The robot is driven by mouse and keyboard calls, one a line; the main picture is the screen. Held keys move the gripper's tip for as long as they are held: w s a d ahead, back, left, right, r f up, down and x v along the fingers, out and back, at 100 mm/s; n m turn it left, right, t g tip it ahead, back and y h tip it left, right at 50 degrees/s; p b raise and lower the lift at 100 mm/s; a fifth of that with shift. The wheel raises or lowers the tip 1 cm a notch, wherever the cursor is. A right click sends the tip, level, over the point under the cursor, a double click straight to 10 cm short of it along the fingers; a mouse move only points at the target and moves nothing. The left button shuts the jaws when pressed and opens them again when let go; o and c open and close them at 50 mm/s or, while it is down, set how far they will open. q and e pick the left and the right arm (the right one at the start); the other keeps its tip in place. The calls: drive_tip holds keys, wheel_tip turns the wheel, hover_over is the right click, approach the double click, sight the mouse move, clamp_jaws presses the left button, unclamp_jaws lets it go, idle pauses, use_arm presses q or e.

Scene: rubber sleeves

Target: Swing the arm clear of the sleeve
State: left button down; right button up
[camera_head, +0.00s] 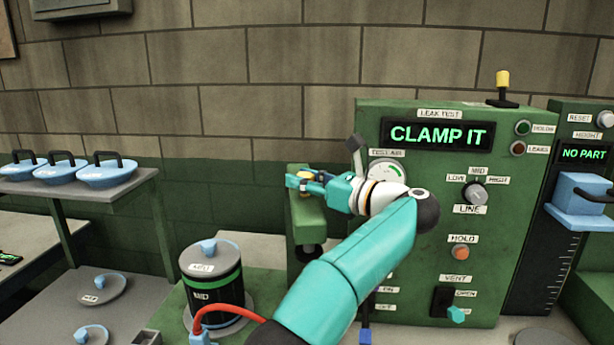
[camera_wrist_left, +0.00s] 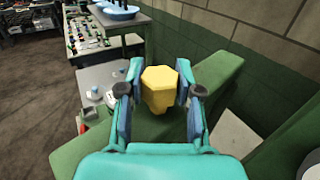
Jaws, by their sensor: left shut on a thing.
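My left gripper (camera_head: 312,183) is shut on a yellow knob (camera_wrist_left: 159,88), which sits between its two fingers in the left wrist view. The knob is at a green arm (camera_head: 306,222) that stands out at the left side of the leak test cabinet; this arm runs across under the gripper in the wrist view (camera_wrist_left: 215,85). The sleeve appears to be the black cylinder (camera_head: 212,297) with green bands, marked MID, standing upright with a grey lid on top. It is left of and nearer than the green arm, which is not above it. My right gripper is not in view.
The green leak test cabinet (camera_head: 490,260) reads CLAMP IT and stands behind my forearm. A red hose (camera_head: 230,312) curves in front of the cylinder. Blue lidded items (camera_head: 108,172) stand on a shelf at left. Grey lids (camera_head: 102,288) lie on the lower surface.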

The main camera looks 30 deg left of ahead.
use_arm(q)
drive_tip(key=shift+w+d+r, duration=0.1)
drive_tip(key=shift+d+r, duration=0.05)
drive_tip(key=c, duration=1.1)
unclamp_jaws()
drive_tip(key=shift+c, duration=0.2)
drive_tip(key=o, duration=0.4)
drive_tip(key=shift+w+d, duration=0.1)
drive_tip(key=shift+d, duration=0.05)
drive_tip(key=v, duration=1.1)
drive_tip(key=shift+s+d, duration=0.25)
drive_tip(key=shift+d, duration=0.1)
drive_tip(key=shift+a+f, duration=0.15)
drive_tip(key=shift+f, duration=0.1)
